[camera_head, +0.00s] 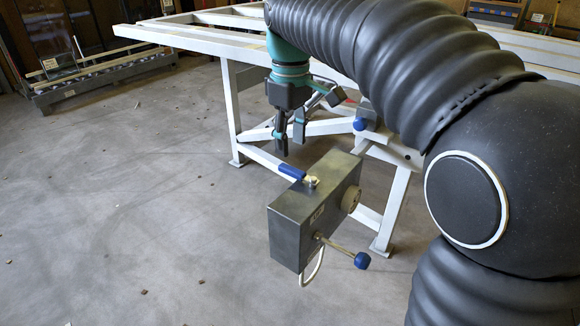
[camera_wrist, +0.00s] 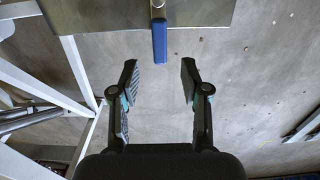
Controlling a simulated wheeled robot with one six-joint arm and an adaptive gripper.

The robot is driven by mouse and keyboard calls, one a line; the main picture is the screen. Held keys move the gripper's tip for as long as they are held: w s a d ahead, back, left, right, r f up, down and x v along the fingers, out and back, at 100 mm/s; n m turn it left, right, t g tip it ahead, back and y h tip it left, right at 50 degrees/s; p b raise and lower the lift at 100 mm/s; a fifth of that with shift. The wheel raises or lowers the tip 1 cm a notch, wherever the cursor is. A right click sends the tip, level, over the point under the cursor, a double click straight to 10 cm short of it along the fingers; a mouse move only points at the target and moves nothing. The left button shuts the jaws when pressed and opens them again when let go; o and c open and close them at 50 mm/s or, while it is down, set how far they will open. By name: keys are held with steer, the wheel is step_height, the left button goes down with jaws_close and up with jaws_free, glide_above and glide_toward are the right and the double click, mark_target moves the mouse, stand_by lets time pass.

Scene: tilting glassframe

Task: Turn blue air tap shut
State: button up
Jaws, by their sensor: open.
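The blue air tap handle (camera_head: 292,171) sticks out from a brass fitting (camera_head: 311,182) on top of a dark grey metal box (camera_head: 288,237). It points to the left, toward my gripper. In the wrist view the blue handle (camera_wrist: 160,42) hangs below the box edge (camera_wrist: 100,15), centred between my fingertips but farther ahead. My gripper (camera_head: 291,139) is open and empty, a little above and behind the handle's free end. In the wrist view both fingers of my gripper (camera_wrist: 159,75) are apart, with only floor between them. No contact with the handle shows.
A white steel frame table (camera_head: 231,110) stands behind the box, its legs close to my gripper. A rod with a blue knob (camera_head: 362,260) juts from the box front, and a round knob (camera_head: 350,199) sits on its side. Open concrete floor (camera_head: 120,220) lies to the left.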

mark_target(291, 168)
step_height(291, 168, down, 6)
steer(key=shift+f+b, duration=0.1)
steer(key=shift+b, duration=0.4)
jaws_close()
